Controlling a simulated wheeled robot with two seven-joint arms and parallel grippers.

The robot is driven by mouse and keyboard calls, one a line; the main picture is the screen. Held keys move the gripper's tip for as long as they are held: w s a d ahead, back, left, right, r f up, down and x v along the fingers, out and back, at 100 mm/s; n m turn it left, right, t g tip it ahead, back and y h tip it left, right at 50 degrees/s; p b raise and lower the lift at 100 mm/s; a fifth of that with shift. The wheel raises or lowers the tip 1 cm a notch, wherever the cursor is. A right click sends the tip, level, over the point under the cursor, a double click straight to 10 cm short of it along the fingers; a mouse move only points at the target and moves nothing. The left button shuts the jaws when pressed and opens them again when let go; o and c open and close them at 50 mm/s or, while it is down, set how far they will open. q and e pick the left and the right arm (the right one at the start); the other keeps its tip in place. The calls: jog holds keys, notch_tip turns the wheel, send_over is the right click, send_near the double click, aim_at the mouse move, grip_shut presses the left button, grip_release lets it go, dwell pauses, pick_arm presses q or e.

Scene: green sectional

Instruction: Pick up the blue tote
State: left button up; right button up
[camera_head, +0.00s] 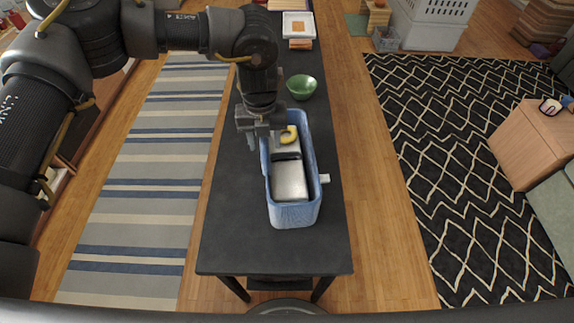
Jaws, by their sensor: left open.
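The blue tote (296,215) stands on a long dark table (235,225). It is an open, rounded-rectangular bin with grey box-like items and a yellow curved item inside. A small white part juts from its right side. My left arm comes in from the left and bends down over the table. My left gripper (262,138) is open and empty at the tote's far left rim, pointing down. I cannot tell whether it touches the rim. My right gripper is not in view.
A green bowl (301,87) sits behind the tote. A white tray (298,24) and an orange item (300,44) lie at the table's far end. The table's near end is clear. A wooden cabinet (530,145) stands at right, a white basket (432,20) at far right.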

pick_arm(q)
grip_shut()
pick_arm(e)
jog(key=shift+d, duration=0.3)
pick_arm(q)
jog(key=shift+w+r, duration=0.1)
jog(key=shift+r, duration=0.1)
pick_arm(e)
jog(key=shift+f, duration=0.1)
